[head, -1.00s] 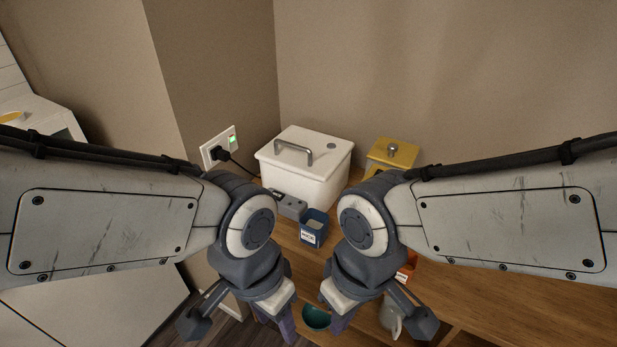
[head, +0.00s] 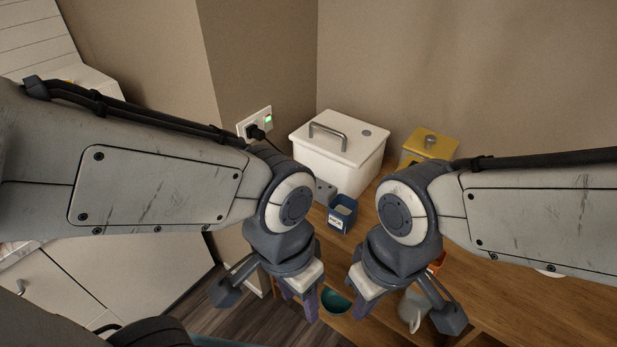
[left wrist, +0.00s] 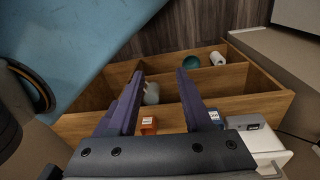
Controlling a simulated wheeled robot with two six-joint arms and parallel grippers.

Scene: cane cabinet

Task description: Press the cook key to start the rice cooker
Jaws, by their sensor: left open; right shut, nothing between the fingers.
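The rice cooker (head: 338,158) is a white box with a metal handle on its lid, standing on the wooden cabinet against the wall. Part of its grey front panel (head: 325,192) shows beside my left arm; I cannot make out the cook key. The panel also shows at lower right in the left wrist view (left wrist: 250,127). My left gripper (head: 299,302) is open and empty, pointing down in front of the cooker, apart from it. My right gripper (head: 362,304) is shut and empty, to its right. My arms hide part of the cooker's front.
A blue container (head: 342,213) stands close before the cooker. Lower down are a teal bowl (head: 335,301) and a whitish jug (head: 413,309). The cooker's cord runs to a wall socket (head: 254,124). An orange container (left wrist: 149,125) shows between the fingers.

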